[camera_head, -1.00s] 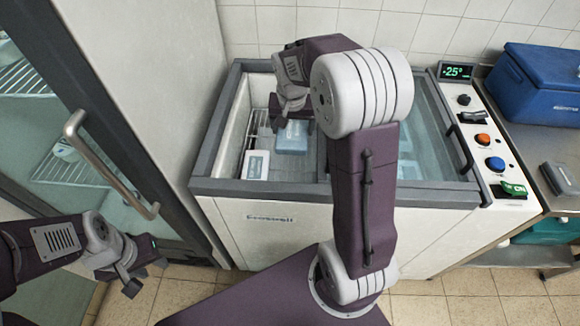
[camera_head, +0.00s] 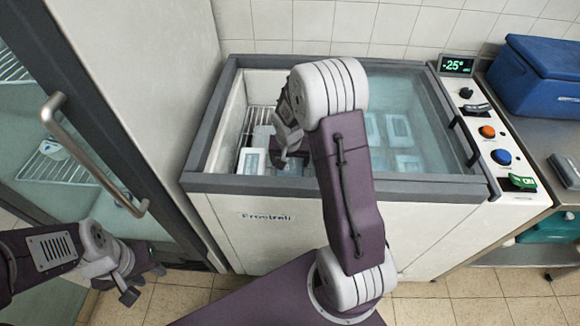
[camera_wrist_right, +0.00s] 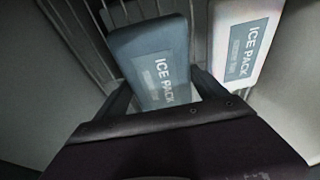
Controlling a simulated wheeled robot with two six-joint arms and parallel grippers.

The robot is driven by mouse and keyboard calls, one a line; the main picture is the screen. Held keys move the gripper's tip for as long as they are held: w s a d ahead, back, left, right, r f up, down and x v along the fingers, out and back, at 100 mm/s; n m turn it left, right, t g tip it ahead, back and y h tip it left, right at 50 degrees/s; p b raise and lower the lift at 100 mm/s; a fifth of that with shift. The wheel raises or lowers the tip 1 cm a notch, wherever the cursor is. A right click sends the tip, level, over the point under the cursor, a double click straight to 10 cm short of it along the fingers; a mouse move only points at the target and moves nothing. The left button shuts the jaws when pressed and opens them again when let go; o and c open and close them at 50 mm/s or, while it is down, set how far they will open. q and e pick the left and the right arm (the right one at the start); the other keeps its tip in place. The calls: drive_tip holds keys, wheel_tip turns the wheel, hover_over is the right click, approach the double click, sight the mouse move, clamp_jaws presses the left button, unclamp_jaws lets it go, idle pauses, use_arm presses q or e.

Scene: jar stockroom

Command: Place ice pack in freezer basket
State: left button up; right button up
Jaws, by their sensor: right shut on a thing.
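A blue ice pack (camera_wrist_right: 152,62) is between the fingers of my right gripper (camera_wrist_right: 163,95) in the right wrist view. In the head view my right gripper (camera_head: 284,148) is inside the open left part of the freezer (camera_head: 258,217), and the pack is mostly hidden there. A white ice pack (camera_head: 252,161) lies to its left; a white pack (camera_wrist_right: 242,42) shows beside the held one in the wrist view. The wire basket (camera_head: 261,117) is at the freezer's left end; its wires (camera_wrist_right: 78,28) run beside the held pack. My left gripper (camera_head: 146,284) hangs empty by the glass-door cabinet; its opening is unclear.
A glass lid (camera_head: 425,110) covers the freezer's right part, with several pale packs under it. The freezer rim (camera_head: 330,185) runs close under my right arm. A blue cooler box (camera_head: 540,75) stands on the counter at right. A cabinet handle (camera_head: 85,150) juts out at left.

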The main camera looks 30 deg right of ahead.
wheel_tip(320, 180, down, 3)
drive_tip(key=shift+r, duration=0.2)
drive_tip(key=shift+b, duration=0.3)
drive_tip(key=o, duration=1.9)
use_arm(q)
drive_tip(key=shift+f, duration=0.6)
use_arm(e)
drive_tip(key=shift+o, duration=0.2)
drive_tip(key=shift+r+p, duration=0.3)
use_arm(q)
wheel_tip(320, 180, up, 4)
drive_tip(key=p, duration=0.3)
drive_tip(key=shift+f, duration=0.15)
use_arm(e)
drive_tip(key=v, duration=1.1)
drive_tip(key=shift+a+r, duration=0.1)
drive_tip(key=shift+r, duration=0.15)
